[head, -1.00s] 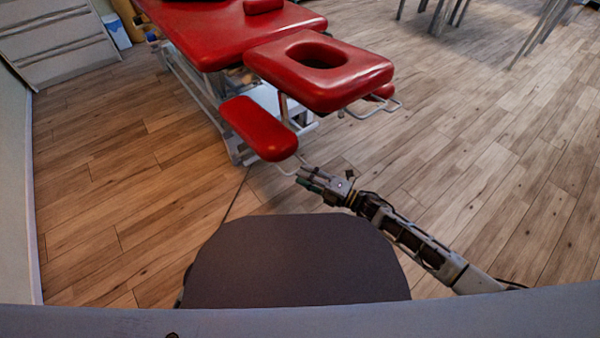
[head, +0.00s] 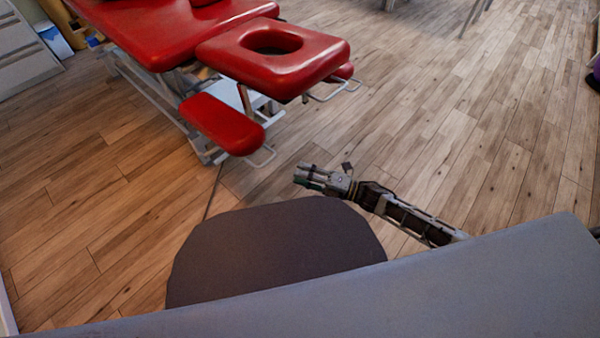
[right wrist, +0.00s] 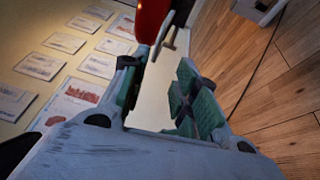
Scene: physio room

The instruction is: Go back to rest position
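My right gripper (head: 308,178) shows in the head view, low over the floor beyond a dark rounded surface, in front of the red treatment table. It points to the left. In the right wrist view my right gripper (right wrist: 160,100) has its greenish fingers apart, with nothing held between them. My left arm and left gripper are out of view.
A red treatment table (head: 150,30) with a face-hole headrest (head: 310,70) and a low armrest (head: 222,124) stands ahead. A dark rounded surface (head: 275,250) and a pale grey-blue surface (head: 480,270) are close in front. Wooden floor (head: 480,140) is clear to the right.

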